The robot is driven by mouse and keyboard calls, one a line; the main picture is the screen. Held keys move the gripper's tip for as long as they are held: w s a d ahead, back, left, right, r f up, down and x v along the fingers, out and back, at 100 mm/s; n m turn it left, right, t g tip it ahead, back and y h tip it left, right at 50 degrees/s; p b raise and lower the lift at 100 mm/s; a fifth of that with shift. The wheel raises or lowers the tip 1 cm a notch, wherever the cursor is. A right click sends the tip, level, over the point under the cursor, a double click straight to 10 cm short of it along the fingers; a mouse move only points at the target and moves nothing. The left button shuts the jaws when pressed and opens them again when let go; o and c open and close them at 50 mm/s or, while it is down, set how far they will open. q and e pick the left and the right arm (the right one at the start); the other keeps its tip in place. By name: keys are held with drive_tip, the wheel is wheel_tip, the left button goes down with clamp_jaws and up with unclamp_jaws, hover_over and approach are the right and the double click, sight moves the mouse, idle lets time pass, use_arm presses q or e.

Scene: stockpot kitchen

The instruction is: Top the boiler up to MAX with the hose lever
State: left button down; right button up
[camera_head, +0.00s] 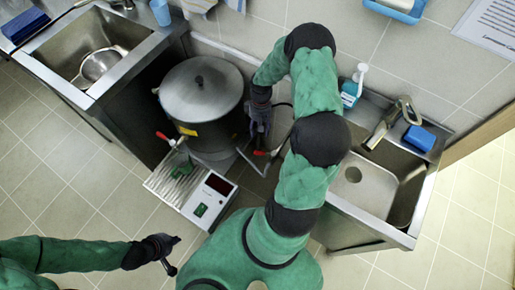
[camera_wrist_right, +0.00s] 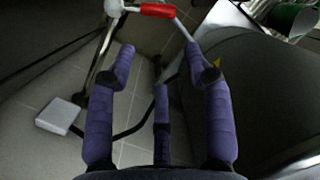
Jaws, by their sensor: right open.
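The boiler (camera_head: 200,92) is a big grey lidded pot in the middle of the head view, with a yellow label on its front. Its water level is hidden. A red-handled lever (camera_head: 261,153) sits low at its right side; I take it for the hose lever. In the right wrist view the red lever handle (camera_wrist_right: 157,11) lies beyond the fingertips, apart from them. My right gripper (camera_head: 259,122) is beside the boiler's right wall, above the lever; in its wrist view (camera_wrist_right: 163,60) its fingers are spread and empty. My left gripper (camera_head: 175,254) is low at left, fingers apart, holding nothing visible.
A steel platform with a red display (camera_head: 217,184) stands before the boiler, under a red-handled tap (camera_head: 164,137). A left sink (camera_head: 72,62) holds a metal bowl. A right sink (camera_head: 369,185) has a tap, a blue sponge and a soap bottle (camera_head: 352,88). Floor at left is clear.

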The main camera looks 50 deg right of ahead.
sight(264, 154)
drive_tip(key=a+f+n+b, duration=0.1)
drive_tip(key=f+n, duration=0.2)
drive_tip(key=s+a+f+n+b, duration=0.1)
drive_tip(key=f+n+b, duration=0.1)
drive_tip(key=f+n, duration=0.1)
drive_tip(key=s+a+f+n+b, duration=0.1)
drive_tip(key=f+n+b, duration=0.1)
drive_tip(key=f+n, duration=0.2)
drive_tip(key=shift+s+a+f, duration=0.1)
drive_tip(key=shift+f, duration=0.4)
idle(0.3)
clamp_jaws()
